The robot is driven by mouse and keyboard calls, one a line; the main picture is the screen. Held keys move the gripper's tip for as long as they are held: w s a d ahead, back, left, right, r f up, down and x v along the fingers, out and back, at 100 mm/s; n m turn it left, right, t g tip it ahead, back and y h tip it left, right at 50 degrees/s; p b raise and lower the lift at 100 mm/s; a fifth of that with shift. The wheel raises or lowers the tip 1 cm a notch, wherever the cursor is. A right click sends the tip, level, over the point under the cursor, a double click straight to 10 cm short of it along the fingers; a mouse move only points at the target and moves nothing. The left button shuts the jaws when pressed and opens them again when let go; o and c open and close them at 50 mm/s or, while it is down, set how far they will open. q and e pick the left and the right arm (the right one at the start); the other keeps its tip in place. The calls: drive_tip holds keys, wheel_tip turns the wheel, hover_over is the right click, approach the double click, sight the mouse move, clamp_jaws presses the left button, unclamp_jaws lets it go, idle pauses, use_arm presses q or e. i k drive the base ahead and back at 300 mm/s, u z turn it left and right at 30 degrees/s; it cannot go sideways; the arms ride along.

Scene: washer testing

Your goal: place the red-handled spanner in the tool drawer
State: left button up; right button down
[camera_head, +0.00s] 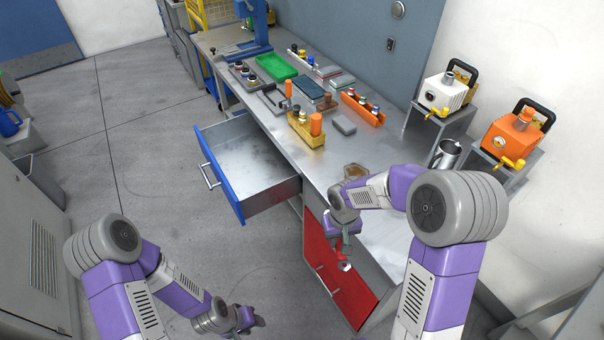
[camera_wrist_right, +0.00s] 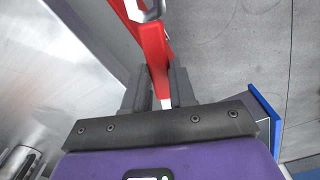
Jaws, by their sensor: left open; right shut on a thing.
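The red-handled spanner (camera_head: 344,266) shows small below my right gripper (camera_head: 344,252), its pale metal end hanging over the red-fronted cabinet side. In the right wrist view its red handle (camera_wrist_right: 157,72) is between the shut fingers, with red cabinet behind partly blending with it. The blue-fronted drawer (camera_head: 222,177) is pulled out from the bench, and its grey metal floor looks empty. It lies left of and beyond my right gripper; its blue edge shows in the right wrist view (camera_wrist_right: 265,112). My left gripper (camera_head: 254,320) is open, empty and low over the floor.
The bench top (camera_head: 300,165) carries a green tray (camera_head: 277,67), a yellow holder (camera_head: 306,131) and an orange rack (camera_head: 363,108). White (camera_head: 444,94) and orange (camera_head: 515,133) pumps stand at right. Floor left of the drawer is clear.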

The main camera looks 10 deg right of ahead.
sight(259, 165)
drive_tip(key=u, duration=0.85)
drive_tip(key=i, duration=1.45)
drive_tip(key=z, duration=0.8)
